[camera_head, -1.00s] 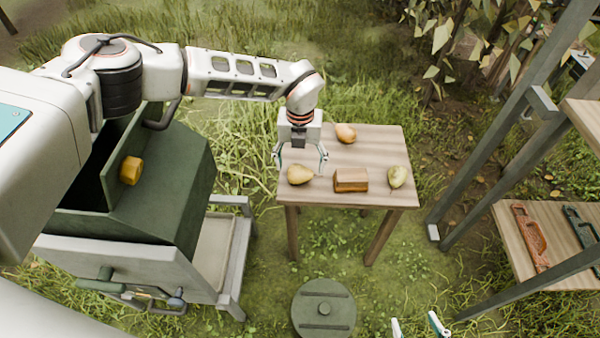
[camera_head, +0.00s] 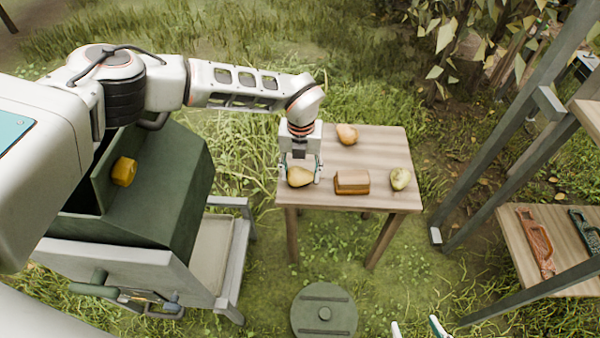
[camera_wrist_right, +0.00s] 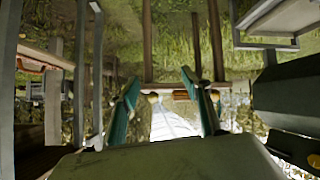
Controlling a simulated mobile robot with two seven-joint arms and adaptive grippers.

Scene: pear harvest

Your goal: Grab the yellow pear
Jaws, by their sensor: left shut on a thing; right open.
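The yellow pear (camera_head: 300,177) lies at the front left corner of the small wooden table (camera_head: 375,160). My left gripper (camera_head: 302,178) points down over it, with its fingers shut on the pear's two sides. The pear still appears to be at table height. My right gripper (camera_head: 417,331) shows only its fingertips at the bottom edge of the head view. In the right wrist view its fingers (camera_wrist_right: 163,97) are apart with nothing between them.
On the table are a wooden block (camera_head: 352,182), a green-yellow pear (camera_head: 400,179) and an orange-tinted pear (camera_head: 346,134). A dark green bin (camera_head: 185,190) stands left. A shelf (camera_head: 553,235) with tools stands right. A round green lid (camera_head: 324,312) lies in front.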

